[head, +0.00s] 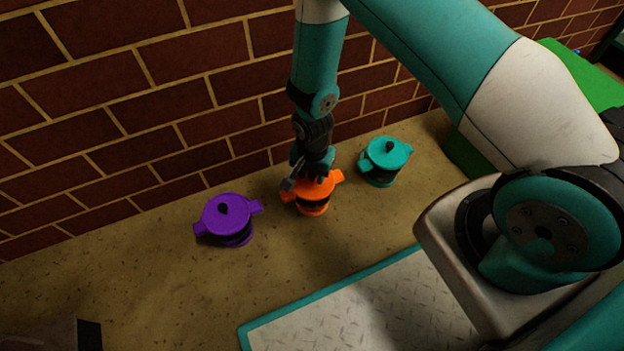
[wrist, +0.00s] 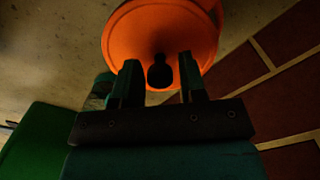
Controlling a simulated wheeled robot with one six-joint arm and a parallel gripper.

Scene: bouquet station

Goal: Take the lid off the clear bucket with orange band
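The bucket with the orange band (head: 314,209) stands on the counter by the brick wall, between two others in the head view. Its orange lid (head: 327,183) is on top. The lid also fills the top middle of the wrist view (wrist: 160,30), with a black knob (wrist: 159,73) at its centre. My gripper (head: 313,175) is over this lid and points down at it. In the wrist view its two fingers (wrist: 160,78) are apart, one on each side of the knob, with gaps showing. In the head view my gripper hides the knob.
A bucket with a purple lid (head: 226,213) stands to the left. A bucket with a teal lid (head: 387,155) stands close on the right. The brick wall (head: 150,110) is right behind. A teal-edged metal plate (head: 350,315) lies in front; the counter between is clear.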

